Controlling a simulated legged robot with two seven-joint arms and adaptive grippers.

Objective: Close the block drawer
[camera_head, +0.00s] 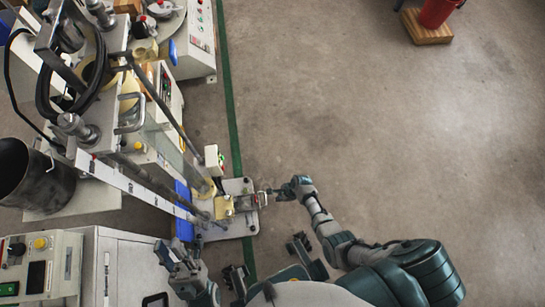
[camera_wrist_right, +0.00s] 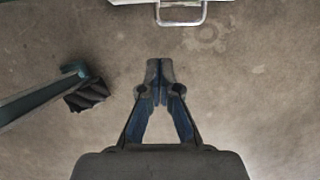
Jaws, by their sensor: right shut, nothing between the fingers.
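The block drawer (camera_head: 245,220) is a light grey plate-like part jutting out at the right foot of the test machine in the head view. Its metal handle (camera_head: 263,199) faces right. In the right wrist view the handle (camera_wrist_right: 182,22) is a silver loop below a pale front edge at the top. My right gripper (camera_head: 276,194) is beside the handle; in the right wrist view my right gripper (camera_wrist_right: 160,75) is shut and empty, with a gap of floor before the handle. My left gripper (camera_head: 172,256) is at lower left, by a white cabinet; its finger opening is unclear.
The tall test machine (camera_head: 140,180) with rods and hoses fills the left. A dark bucket (camera_head: 30,175) and a white control box (camera_head: 40,265) stand there. Floor (camera_head: 370,130) to the right is open. A red container (camera_head: 437,12) sits on a wooden block far off.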

